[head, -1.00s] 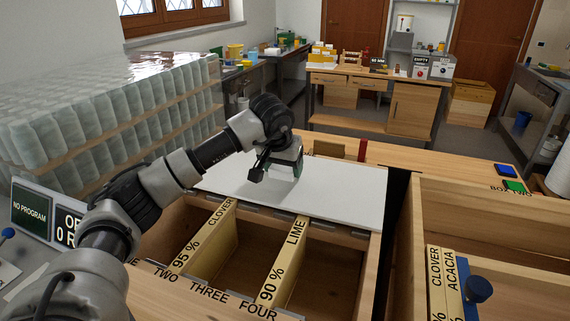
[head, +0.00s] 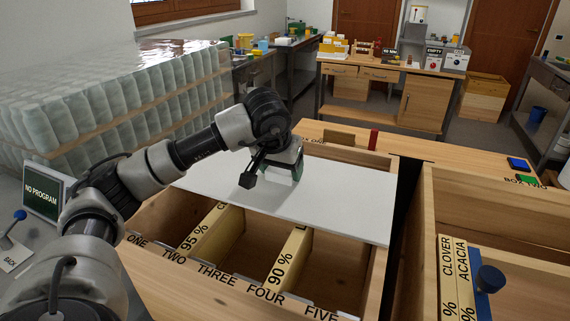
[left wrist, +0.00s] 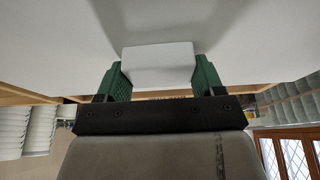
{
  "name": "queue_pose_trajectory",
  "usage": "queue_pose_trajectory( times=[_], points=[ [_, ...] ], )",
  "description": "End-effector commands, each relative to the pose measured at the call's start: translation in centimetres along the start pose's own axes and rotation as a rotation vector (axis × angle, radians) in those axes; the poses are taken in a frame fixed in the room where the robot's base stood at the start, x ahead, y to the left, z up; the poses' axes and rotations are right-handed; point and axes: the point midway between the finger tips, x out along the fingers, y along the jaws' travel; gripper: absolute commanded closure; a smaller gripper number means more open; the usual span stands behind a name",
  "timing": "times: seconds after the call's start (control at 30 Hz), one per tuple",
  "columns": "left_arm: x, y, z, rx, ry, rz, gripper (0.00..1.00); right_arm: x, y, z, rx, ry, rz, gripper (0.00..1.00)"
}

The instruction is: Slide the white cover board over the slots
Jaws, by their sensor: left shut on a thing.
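The white cover board (head: 345,200) lies flat across the back and middle of the wooden box. Its near edge crosses the dividers, cutting off part of their CLOVER and LIME labels. The slots (head: 250,262) stay uncovered in front of it, beside the front rail (head: 190,290) marked ONE to FIVE. My left gripper (head: 290,168) is over the board's back part, pointing down. The left wrist view shows its green fingers shut on a white block-shaped handle (left wrist: 158,63) on the board. My right gripper is out of view.
A second wooden box (head: 480,220) with labelled frames stands at right, past a dark gap. A red block (head: 373,140) stands on the rear rim. Stacked jars (head: 110,100) fill the left, above a NO PROGRAM screen (head: 43,190).

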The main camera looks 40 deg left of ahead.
Motion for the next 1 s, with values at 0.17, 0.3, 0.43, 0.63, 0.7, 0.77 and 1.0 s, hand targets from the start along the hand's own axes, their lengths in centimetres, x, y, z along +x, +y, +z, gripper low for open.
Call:
queue_pose_trajectory(
  times=[0.17,0.3,0.43,0.63,0.7,0.77,1.0],
  points=[
    [-0.5,0.0,1.2,0.000,0.001,0.000,0.67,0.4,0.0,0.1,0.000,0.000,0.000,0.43],
    [-0.9,0.0,2.1,-0.001,0.002,0.001,0.67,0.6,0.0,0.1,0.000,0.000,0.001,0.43],
    [-1.2,0.0,2.9,0.000,0.003,0.000,0.67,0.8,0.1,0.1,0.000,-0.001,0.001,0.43],
    [-1.7,0.0,4.2,0.000,0.002,0.000,0.67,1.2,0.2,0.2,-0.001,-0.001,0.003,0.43],
    [-1.9,-0.1,4.7,-0.001,0.002,-0.001,0.67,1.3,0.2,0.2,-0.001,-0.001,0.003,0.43],
    [-2.1,0.0,5.1,0.000,0.002,0.000,0.67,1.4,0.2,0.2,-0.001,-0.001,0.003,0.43],
    [-2.7,0.0,6.6,-0.001,0.003,0.000,0.67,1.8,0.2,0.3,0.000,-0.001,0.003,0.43]
  ],
)
